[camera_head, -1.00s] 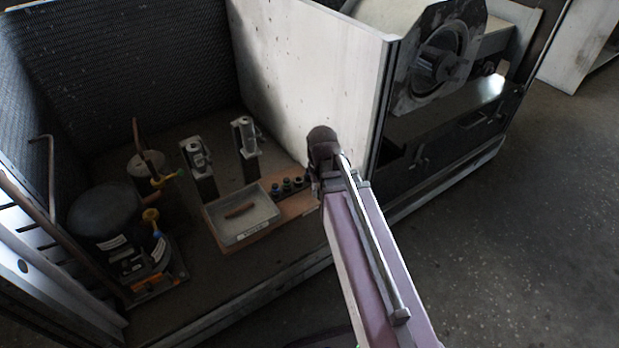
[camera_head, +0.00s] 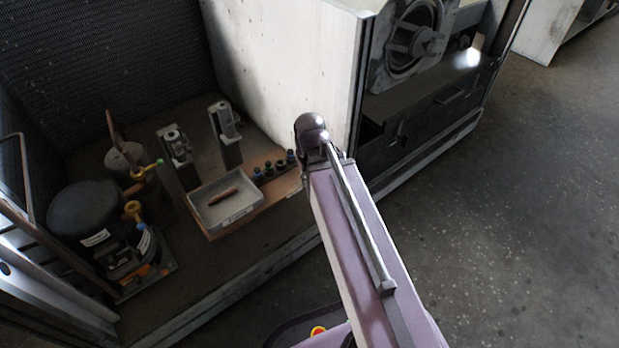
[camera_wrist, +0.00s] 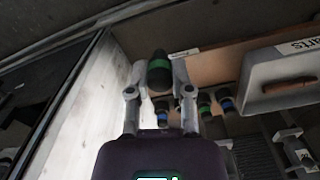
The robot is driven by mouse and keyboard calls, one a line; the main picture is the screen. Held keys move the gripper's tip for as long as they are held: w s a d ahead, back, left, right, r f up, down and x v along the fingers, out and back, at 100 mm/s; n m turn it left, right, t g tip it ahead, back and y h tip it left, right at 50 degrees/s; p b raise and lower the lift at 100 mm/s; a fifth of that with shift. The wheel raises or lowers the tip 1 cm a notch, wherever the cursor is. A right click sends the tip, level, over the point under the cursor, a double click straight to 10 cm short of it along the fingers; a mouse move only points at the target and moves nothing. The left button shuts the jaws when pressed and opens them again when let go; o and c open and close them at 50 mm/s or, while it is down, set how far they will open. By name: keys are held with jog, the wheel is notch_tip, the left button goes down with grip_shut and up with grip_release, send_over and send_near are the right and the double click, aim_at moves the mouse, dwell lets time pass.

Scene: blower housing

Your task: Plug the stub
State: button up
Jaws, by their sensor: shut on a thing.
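My gripper (camera_wrist: 158,88) is shut on a dark plug (camera_wrist: 158,72) with a green band, held between its two fingertips in the wrist view. In the head view the row of plugs (camera_head: 268,170) stands beside the tray, and my gripper is hidden behind my arm. Copper pipes (camera_head: 116,132) rise near the compressor (camera_head: 84,210) at the left. I cannot tell which pipe end is the stub.
A grey parts tray (camera_head: 238,212) holds a short copper piece (camera_head: 222,196). Two metal units on posts (camera_head: 176,150) (camera_head: 226,128) stand behind it. A tall white panel (camera_head: 285,75) divides this bay from the blower (camera_head: 415,40). Open floor (camera_head: 500,220) lies at the right.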

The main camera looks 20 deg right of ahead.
jog(key=shift+w+a+r, duration=0.25)
jog(key=shift+w+a, duration=0.05)
jog(key=shift+a, duration=0.1)
jog(key=w+a+r+n+p, duration=0.2)
jog(key=a+r+p, duration=0.1)
jog(key=a, duration=0.4)
jog(key=w+a+r+n+p, duration=0.1)
jog(key=w+a+r+p, duration=0.15)
jog(key=a, duration=0.55)
jog(key=w+a+r+n+p, duration=0.2)
jog(key=w+a+r+p, duration=0.1)
jog(key=a, duration=0.4)
jog(key=s+a+r+n+p, duration=0.1)
jog(key=a+r+n+p, duration=0.1)
jog(key=a, duration=1)
jog(key=s+a+r+n+p, duration=0.2)
jog(key=a+r+p, duration=0.2)
jog(key=a, duration=0.8)
jog(key=shift+s+a+r+p, duration=0.25)
jog(key=shift+s+a+p, duration=0.05)
jog(key=shift+p, duration=0.15)
jog(key=shift+f+b, duration=0.3)
jog(key=shift+f+b, duration=3.35)
jog(key=shift+f+b, duration=1.2)
